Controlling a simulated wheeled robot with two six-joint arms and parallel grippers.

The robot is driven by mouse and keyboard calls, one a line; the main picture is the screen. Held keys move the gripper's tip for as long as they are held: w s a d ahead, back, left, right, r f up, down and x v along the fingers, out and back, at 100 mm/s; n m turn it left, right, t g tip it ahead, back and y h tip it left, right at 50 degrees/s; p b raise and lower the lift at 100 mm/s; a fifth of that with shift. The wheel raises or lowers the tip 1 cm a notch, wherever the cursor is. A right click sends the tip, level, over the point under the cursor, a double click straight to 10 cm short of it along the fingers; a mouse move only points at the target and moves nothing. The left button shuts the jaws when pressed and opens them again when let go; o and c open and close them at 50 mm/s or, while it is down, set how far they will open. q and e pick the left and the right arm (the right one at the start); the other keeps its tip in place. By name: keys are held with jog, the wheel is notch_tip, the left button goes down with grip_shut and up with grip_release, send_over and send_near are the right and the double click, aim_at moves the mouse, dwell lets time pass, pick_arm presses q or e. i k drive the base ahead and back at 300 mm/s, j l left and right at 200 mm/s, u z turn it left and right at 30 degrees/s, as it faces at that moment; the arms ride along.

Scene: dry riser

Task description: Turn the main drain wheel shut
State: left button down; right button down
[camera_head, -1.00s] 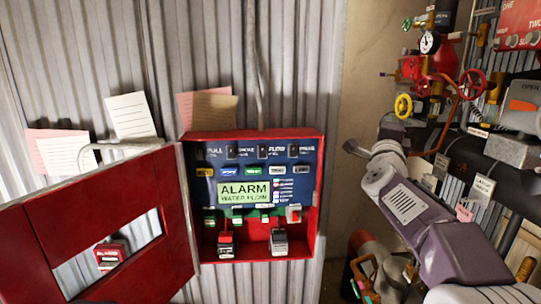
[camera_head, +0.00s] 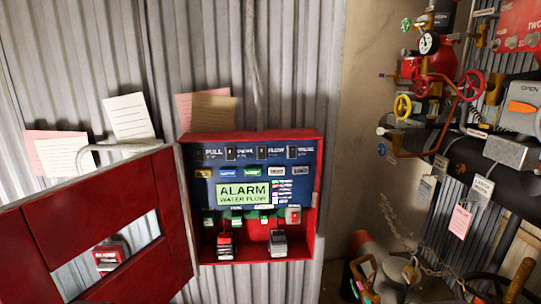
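Several handwheels show on the riser piping at the upper right. A red spoked handwheel (camera_head: 472,84) sits on the right. A yellow handwheel (camera_head: 402,106) sits lower and to the left of it. A small green handwheel (camera_head: 406,24) is higher up. I cannot tell from this view which is the main drain wheel, as the tags are too small to read. A round white gauge (camera_head: 429,43) is beside the red pipework. Neither of my grippers is in view.
A red alarm panel (camera_head: 187,205) hangs on the corrugated wall, its red door (camera_head: 110,195) swung open left. Its display reads "ALARM WATER FLOW". A thick dark pipe (camera_head: 505,182) crosses right, with paper tags nearby. A chain (camera_head: 428,262) hangs below. A lever box marked OPEN (camera_head: 522,106) is far right.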

aim_at(469, 86)
jog(key=z, duration=1.3)
